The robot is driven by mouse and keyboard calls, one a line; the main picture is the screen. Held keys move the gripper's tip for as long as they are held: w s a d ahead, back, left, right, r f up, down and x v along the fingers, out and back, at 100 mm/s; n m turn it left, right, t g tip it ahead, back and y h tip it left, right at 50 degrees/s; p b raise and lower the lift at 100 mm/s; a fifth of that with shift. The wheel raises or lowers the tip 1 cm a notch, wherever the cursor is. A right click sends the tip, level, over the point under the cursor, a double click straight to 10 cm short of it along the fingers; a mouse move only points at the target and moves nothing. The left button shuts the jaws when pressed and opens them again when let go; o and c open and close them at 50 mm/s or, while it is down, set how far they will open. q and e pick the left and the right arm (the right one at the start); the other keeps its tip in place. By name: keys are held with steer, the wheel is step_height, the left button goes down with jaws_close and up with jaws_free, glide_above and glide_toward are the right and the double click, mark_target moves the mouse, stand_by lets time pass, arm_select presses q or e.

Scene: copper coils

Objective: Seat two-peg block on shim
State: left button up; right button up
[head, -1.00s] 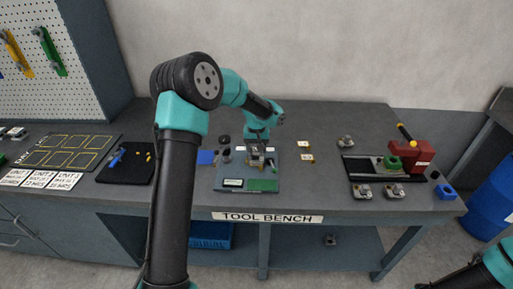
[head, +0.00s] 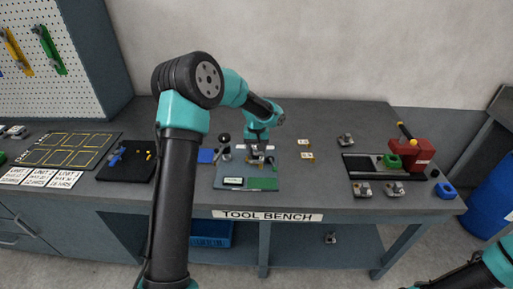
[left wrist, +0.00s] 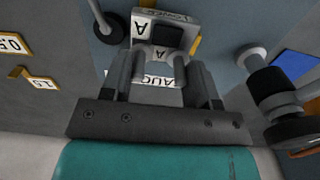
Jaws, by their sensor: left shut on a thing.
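My left gripper (head: 258,158) is low over the grey-blue fixture plate (head: 222,184) in the middle of the bench. In the left wrist view its two fingers (left wrist: 162,80) are shut on a light grey block marked A (left wrist: 160,54), with a dark square area on it. Whether this is the two-peg block, and whether it touches anything below, I cannot tell. White labels with black letters show around and behind it. The shim and any pegs cannot be made out; the gripper covers that spot in the head view. My right gripper is out of view.
A green pad (head: 262,184) and small display (head: 233,182) lie at the plate's front. A black-knobbed post (head: 224,140) stands at its back left, beside a blue pad (head: 206,156). A red block (head: 408,153) stands at right. Bench between is mostly clear.

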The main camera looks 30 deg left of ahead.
arm_select(q)
steer(key=shift+f, duration=0.3)
stand_by(0.5)
steer(key=o, duration=1.1)
steer(key=shift+c, duration=0.2)
steer(key=shift+o, duration=0.4)
steer(key=shift+o, duration=1)
step_height(320, 180, up, 7)
stand_by(0.6)
